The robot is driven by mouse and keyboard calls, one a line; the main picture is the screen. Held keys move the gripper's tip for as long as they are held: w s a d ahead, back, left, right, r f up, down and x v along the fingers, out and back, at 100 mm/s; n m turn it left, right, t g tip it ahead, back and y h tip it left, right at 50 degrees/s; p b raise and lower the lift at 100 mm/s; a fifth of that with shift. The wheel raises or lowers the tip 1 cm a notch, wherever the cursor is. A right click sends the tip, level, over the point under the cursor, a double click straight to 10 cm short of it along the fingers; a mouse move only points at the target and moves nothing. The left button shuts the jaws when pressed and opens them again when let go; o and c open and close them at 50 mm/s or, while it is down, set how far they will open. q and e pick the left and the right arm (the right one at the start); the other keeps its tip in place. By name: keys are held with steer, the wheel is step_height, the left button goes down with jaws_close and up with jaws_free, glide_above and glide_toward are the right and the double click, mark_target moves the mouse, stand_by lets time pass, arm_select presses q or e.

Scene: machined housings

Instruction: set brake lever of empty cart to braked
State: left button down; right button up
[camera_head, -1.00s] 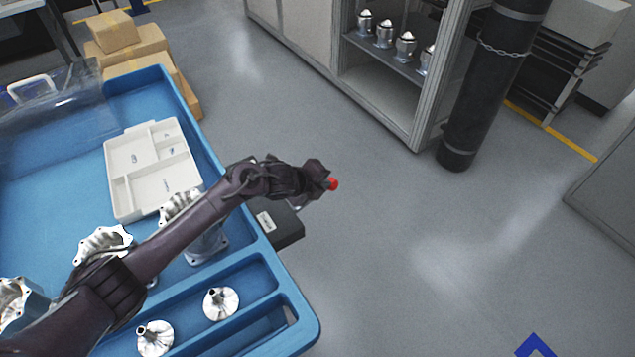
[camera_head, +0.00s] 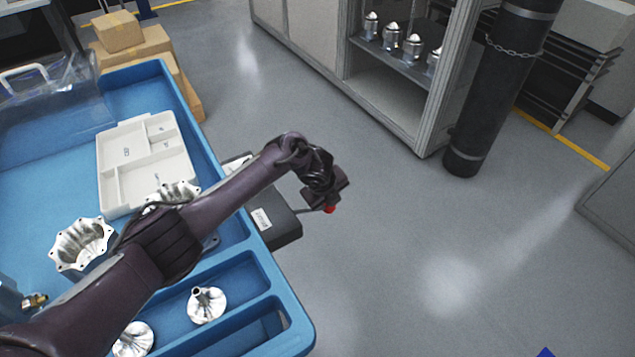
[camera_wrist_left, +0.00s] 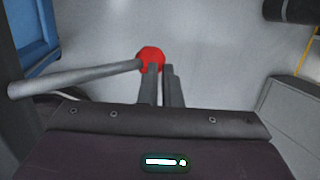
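The brake lever is a thin grey rod with a red knob (camera_head: 330,209), standing out from a dark box (camera_head: 275,222) on the right side of the blue cart (camera_head: 297,318). In the left wrist view the rod (camera_wrist_left: 75,80) runs in from the left and ends at the red knob (camera_wrist_left: 150,57). My left gripper (camera_head: 326,204) is at the knob. Its fingers (camera_wrist_left: 161,68) are close together, with the knob at the left finger's tip; whether they touch is unclear. The cart holds metal housings (camera_head: 82,244), flanged parts (camera_head: 206,305) and a white tray (camera_head: 112,180). My right gripper is out of view.
Open grey floor (camera_head: 400,260) lies right of the cart. A cabinet (camera_head: 432,105) with metal parts on its shelf and a chained black cylinder (camera_head: 495,90) stand at the back. Cardboard boxes (camera_head: 135,50) stand behind the cart.

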arm_select(q)
steer(key=shift+f, duration=0.25)
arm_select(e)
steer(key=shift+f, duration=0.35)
arm_select(q)
steer(key=shift+s+f+b, duration=0.1)
steer(key=shift+b, duration=0.2)
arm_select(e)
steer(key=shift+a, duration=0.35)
arm_select(q)
steer(key=shift+s, duration=0.1)
